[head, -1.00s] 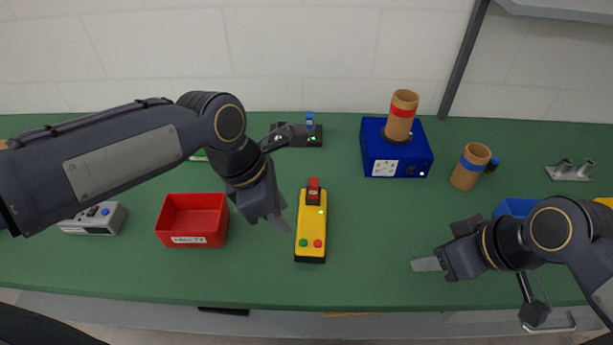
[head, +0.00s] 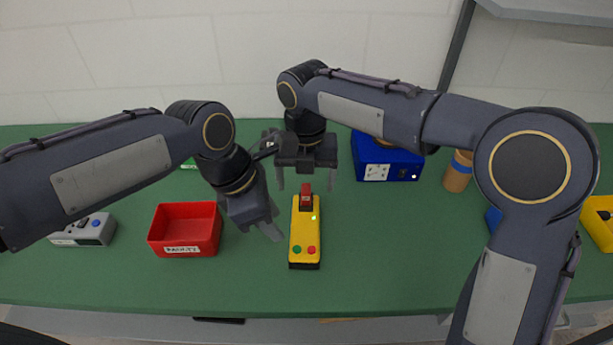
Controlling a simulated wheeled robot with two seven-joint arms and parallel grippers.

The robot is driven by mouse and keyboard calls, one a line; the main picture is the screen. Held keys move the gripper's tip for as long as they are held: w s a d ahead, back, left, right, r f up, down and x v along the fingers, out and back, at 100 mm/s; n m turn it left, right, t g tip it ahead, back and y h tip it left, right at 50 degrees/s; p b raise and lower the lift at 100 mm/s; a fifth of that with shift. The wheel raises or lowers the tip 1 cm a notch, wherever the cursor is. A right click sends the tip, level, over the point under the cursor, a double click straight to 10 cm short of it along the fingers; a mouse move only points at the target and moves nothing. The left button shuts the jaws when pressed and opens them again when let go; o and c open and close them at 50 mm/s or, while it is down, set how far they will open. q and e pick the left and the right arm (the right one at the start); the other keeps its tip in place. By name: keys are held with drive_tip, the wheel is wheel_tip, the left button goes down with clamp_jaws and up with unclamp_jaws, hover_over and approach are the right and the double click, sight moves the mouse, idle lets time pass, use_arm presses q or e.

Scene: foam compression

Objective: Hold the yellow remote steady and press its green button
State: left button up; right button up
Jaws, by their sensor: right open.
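The yellow remote (head: 304,228) lies on the green table with its long side pointing away from me. Its green button (head: 297,250) and a red button (head: 311,250) are at the near end, and a red switch (head: 305,197) is at the far end. My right gripper (head: 305,179) is open and empty at the remote's far end, with one finger to each side in the picture. My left gripper (head: 274,232) hangs just left of the remote, apart from it; its fingers overlap in the view, so its opening is unclear. Both buttons are uncovered.
A red bin (head: 185,240) stands left of my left gripper, with a grey device (head: 84,230) further left. A blue box (head: 376,172) and a cardboard tube (head: 457,172) stand at the back right, partly behind my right arm. The table in front of the remote is clear.

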sight(306, 202)
wheel_tip(306, 202, down, 8)
drive_tip(key=shift+r, duration=0.2)
idle(0.3)
drive_tip(key=c, duration=1.2)
use_arm(q)
clamp_jaws()
use_arm(e)
drive_tip(key=shift+c, duration=0.2)
idle(0.7)
